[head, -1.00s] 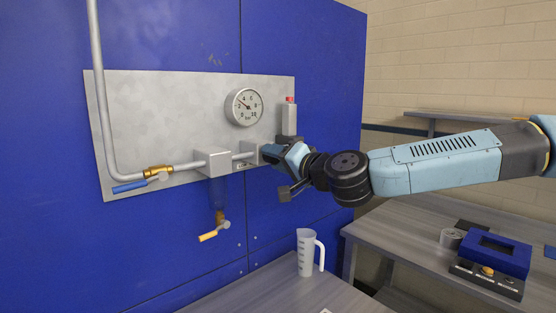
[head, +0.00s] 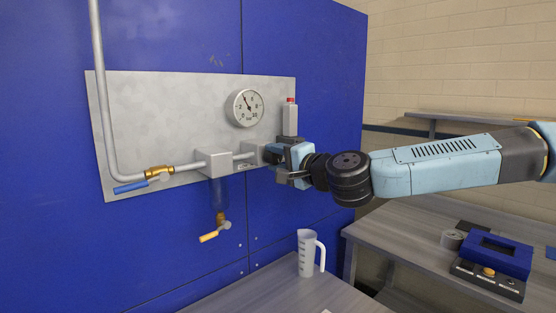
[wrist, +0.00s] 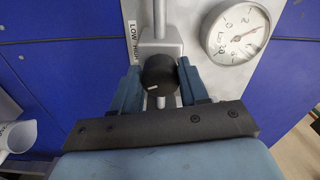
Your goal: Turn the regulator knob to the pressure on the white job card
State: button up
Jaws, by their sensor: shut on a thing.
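The black regulator knob (wrist: 158,72) with a white mark sits between the two blue fingers of my gripper (wrist: 160,88) in the wrist view. My gripper is shut on it. In the head view my gripper (head: 276,153) hides the knob at the regulator (head: 252,150). The round pressure gauge (head: 247,108) is above left of my gripper, its needle pointing up and left, near 4. The gauge also shows in the wrist view (wrist: 236,32). A sliver of white (head: 326,310) at the bottom edge may be the job card; no writing on it is readable.
A grey pipe with a blue-handled valve (head: 142,182) runs to the filter bowl, with a yellow-handled drain (head: 213,233). A red-topped grey unit (head: 290,117) is close above my gripper. A measuring jug (head: 308,252) stands on the bench below. A LOW HIGH label (wrist: 133,42) is beside the regulator.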

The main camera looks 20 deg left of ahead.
jog(key=o, duration=1.1)
jog(key=shift+w, duration=0.1)
jog(key=v, duration=1.4)
jog(key=shift+a+f, duration=0.1)
